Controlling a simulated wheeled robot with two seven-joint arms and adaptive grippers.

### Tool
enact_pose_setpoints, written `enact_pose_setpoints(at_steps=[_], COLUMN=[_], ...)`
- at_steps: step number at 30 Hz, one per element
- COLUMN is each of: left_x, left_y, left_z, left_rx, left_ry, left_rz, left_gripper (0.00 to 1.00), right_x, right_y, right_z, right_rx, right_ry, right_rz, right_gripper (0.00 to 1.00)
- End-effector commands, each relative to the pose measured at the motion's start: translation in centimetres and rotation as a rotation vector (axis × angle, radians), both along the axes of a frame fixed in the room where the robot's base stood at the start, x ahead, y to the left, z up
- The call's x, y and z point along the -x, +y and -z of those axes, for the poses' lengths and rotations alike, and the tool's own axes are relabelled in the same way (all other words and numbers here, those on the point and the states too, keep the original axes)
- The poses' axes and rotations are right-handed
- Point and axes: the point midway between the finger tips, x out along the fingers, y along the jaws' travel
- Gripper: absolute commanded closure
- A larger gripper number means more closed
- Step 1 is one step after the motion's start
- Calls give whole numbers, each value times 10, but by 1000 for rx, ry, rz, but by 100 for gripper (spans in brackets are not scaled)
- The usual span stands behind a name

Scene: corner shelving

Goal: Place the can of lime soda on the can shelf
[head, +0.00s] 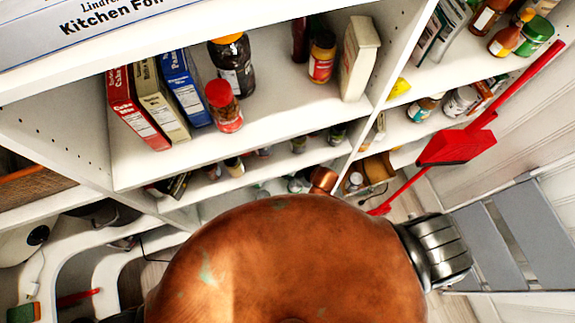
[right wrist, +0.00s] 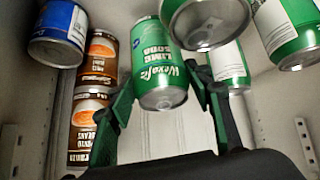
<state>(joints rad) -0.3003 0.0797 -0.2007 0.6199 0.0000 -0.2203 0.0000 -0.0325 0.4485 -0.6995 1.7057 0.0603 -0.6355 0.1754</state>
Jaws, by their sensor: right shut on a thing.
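The green can of lime soda (right wrist: 160,62) shows in the middle of the right wrist view, with its lettering upside down. My right gripper (right wrist: 163,95) has its two green-padded fingers on either side of this can and is shut on it. Around it is a white shelf compartment (right wrist: 25,100) holding other cans, which looks like the can shelf. I cannot tell whether the held can touches the shelf surface. In the head view neither gripper shows, and I cannot pick out the lime soda can there.
Brown bean cans (right wrist: 88,122) and a blue can (right wrist: 58,35) are left of the held can. Another green can (right wrist: 205,22) is close on its right, with more beyond. The head view shows food boxes (head: 185,88), a red jar (head: 223,106), a red dustpan (head: 455,147) and a grey stepladder (head: 520,230).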

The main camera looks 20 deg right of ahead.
Motion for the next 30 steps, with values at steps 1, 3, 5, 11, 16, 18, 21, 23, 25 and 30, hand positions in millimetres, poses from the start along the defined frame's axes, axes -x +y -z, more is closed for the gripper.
enact_pose_setpoints(at_steps=[1, 3, 5, 11, 16, 18, 21, 23, 25, 30], left_x=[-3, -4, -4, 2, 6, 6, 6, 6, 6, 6], left_y=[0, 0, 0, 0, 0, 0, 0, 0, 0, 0], left_z=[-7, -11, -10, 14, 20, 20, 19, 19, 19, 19], left_rx=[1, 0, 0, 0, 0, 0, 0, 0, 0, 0], left_ry=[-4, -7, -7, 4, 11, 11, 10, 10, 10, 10], left_rz=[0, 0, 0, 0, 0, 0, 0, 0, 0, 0], left_gripper=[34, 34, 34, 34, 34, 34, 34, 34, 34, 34], right_x=[-12, -18, -23, -20, -21, -22, -22, -22, -22, -21], right_y=[1, 1, 1, 1, 1, 1, 1, 1, 1, 1], right_z=[-10, -12, -10, 20, 25, 24, 23, 23, 23, 26], right_rx=[2, 6, 5, 6, 5, 5, 5, 5, 5, 6], right_ry=[25, 84, 135, 188, 183, 182, 181, 181, 181, 183], right_rz=[-3, -4, -2, -1, -1, 0, -1, -1, -1, 0], right_gripper=[90, 90, 90, 90, 90, 90, 90, 90, 90, 49])
